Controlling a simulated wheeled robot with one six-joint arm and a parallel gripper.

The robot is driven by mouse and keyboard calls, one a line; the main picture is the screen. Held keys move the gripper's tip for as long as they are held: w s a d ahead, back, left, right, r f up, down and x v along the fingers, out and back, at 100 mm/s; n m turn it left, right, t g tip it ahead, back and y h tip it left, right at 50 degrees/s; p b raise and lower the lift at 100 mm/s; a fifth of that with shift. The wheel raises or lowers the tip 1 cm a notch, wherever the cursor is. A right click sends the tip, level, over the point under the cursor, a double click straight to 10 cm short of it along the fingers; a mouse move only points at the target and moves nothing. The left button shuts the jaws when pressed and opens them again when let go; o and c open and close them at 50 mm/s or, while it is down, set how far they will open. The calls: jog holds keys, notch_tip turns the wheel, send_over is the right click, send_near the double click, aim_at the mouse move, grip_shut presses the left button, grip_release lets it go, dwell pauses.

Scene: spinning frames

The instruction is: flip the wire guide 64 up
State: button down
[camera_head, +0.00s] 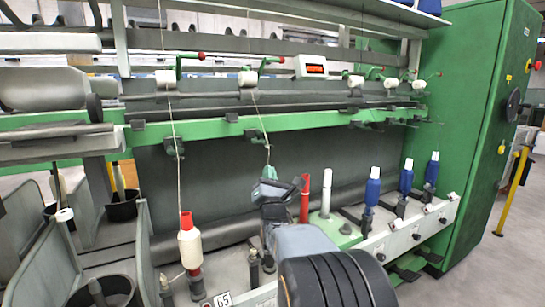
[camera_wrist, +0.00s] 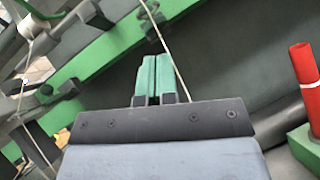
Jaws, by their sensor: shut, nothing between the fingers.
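Small dark wire guides hang along the green rail (camera_head: 300,124). One wire guide (camera_head: 255,136) is straight above my gripper (camera_head: 268,173), with a pale thread running down past it; a similar dark guide shows ahead of the fingertips in the wrist view (camera_wrist: 152,18). Another wire guide (camera_head: 174,148) is further left, also with a thread. I cannot read a number 64 on any of them. My gripper's green fingers (camera_wrist: 155,75) are pressed together and empty, below the rail. The thread passes close to the right finger; I cannot tell whether they touch.
A white bobbin (camera_head: 189,246) stands left of my arm, near a "65" plate (camera_head: 222,299). A red tube (camera_head: 305,198) stands close on the right, also in the wrist view (camera_wrist: 305,78).

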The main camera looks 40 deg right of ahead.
jog(key=shift+w+d+r, duration=0.25)
jog(key=shift+d+r, duration=0.15)
jog(key=shift+r, duration=0.35)
jog(key=shift+w+d+r, duration=0.2)
jog(key=shift+d+r, duration=0.2)
jog(key=shift+r, duration=0.4)
jog(key=shift+w+d+r, duration=0.25)
jog(key=shift+d+r, duration=0.15)
jog(key=shift+r, duration=0.35)
jog(key=shift+r, duration=0.1)
